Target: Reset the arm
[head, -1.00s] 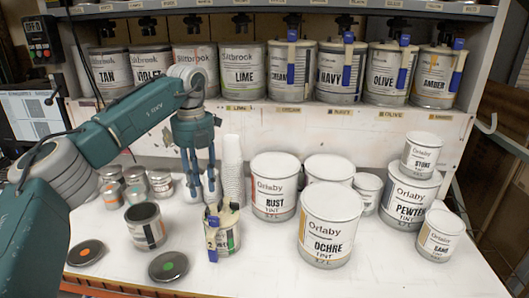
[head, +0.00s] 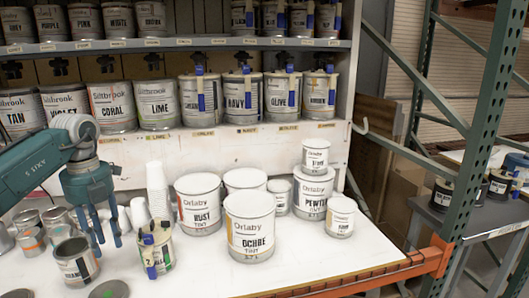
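My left arm comes in from the left edge in the head view. Its teal gripper (head: 108,240) points down with its fingers apart and nothing visible between them. It appears between an open dark-rimmed can (head: 75,262) and a small can (head: 156,256) with a blue-handled brush (head: 148,241). The head view does not settle how high the fingertips are above the table. My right gripper is not in view.
White Orlaby cans, such as Rust (head: 199,208) and Ochre (head: 250,232), stand on the white table (head: 330,268). A stack of white cups (head: 158,190) stands behind the gripper. Shelves of Siltbrook cans (head: 159,103) rise behind. A green rack post (head: 478,130) stands at right.

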